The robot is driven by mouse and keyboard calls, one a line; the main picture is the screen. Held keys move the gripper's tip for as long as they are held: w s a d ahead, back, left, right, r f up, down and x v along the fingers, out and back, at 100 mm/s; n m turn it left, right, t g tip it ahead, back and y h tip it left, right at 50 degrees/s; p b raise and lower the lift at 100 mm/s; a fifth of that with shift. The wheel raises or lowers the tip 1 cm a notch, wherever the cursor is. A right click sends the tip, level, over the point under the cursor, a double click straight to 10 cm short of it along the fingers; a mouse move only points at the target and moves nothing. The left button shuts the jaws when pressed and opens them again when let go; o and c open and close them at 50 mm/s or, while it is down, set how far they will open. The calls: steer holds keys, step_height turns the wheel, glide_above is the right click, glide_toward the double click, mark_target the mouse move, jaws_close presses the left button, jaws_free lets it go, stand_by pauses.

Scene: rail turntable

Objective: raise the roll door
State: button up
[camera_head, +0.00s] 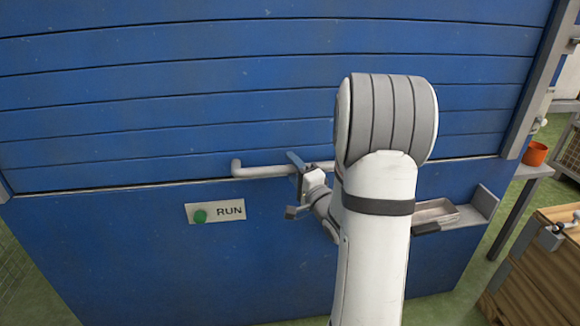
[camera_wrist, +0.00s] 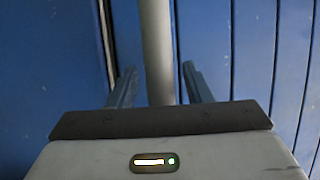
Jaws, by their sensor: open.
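The roll door (camera_head: 180,110) is a wide blue slatted door, lowered so that its bottom edge meets the top of a blue lower panel. A pale horizontal bar handle (camera_head: 262,172) is fixed near the door's bottom edge. My gripper (camera_head: 294,185) is at the handle, left of my arm. In the wrist view my gripper (camera_wrist: 160,80) is open, with the handle bar (camera_wrist: 156,45) running between its two blue fingers. Gaps show between the bar and both fingers. My arm hides the right part of the handle in the head view.
A plate marked RUN with a green button (camera_head: 200,216) is on the lower panel (camera_head: 120,250). A metal tray (camera_head: 435,211) juts out right of my arm. An orange pot (camera_head: 535,153) stands on a side table, near a wooden crate (camera_head: 540,265) at the right.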

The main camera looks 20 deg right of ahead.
steer(key=shift+w+a, duration=0.1)
steer(key=shift+w, duration=0.5)
steer(key=shift+r, duration=0.1)
steer(key=shift+c, duration=0.2)
jaws_close()
